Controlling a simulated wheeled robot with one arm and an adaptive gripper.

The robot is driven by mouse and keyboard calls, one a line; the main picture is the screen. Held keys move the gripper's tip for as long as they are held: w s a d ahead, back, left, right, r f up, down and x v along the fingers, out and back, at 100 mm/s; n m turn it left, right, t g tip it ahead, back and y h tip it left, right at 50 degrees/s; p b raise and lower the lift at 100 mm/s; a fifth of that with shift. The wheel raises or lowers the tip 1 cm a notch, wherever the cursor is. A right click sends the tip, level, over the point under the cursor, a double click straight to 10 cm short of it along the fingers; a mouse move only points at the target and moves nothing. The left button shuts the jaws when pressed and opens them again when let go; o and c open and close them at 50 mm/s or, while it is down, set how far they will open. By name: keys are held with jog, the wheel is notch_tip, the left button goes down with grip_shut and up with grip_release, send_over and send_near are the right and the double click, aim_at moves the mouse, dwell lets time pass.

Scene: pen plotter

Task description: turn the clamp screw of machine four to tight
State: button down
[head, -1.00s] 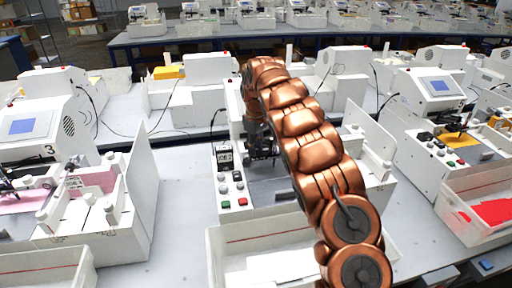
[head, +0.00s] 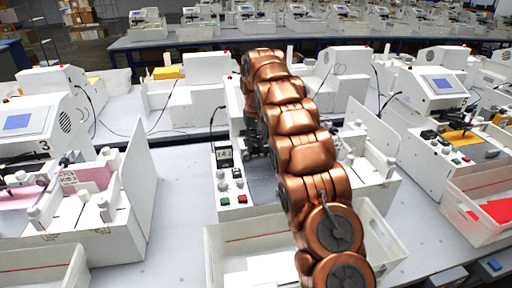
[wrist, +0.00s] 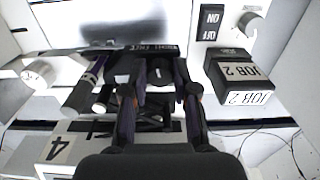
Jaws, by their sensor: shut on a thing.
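Machine four (head: 235,112) is the white plotter in the middle of the head view, largely hidden behind my copper arm. A "4" label (wrist: 60,148) shows on it in the wrist view. My gripper (wrist: 160,72) is shut on a small dark part, which I take to be the clamp screw (wrist: 159,76); the fingers cover most of it. A dark strip with small lettering (wrist: 155,48) lies just beyond the fingertips; its words are hard to read. In the head view the gripper (head: 257,142) shows only partly, left of my arm.
A black "JOB 2" block (wrist: 240,80) stands close right of the fingers, with an ON/OFF switch (wrist: 210,22) beyond it. A white knob (wrist: 38,73) is at left. A white open bin (head: 235,232) stands in front. Machine three (head: 35,125) is at left.

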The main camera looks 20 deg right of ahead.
jog(key=m+b, duration=0.2)
jog(key=m, duration=0.4)
jog(key=shift+a+f+m, duration=0.1)
jog(key=shift+a+m, duration=0.05)
jog(key=shift+m, duration=0.15)
jog(key=m+b, duration=0.1)
jog(key=m, duration=0.5)
jog(key=shift+w+b, duration=0.1)
jog(key=shift+b, duration=0.2)
jog(key=c, duration=0.9)
grip_release()
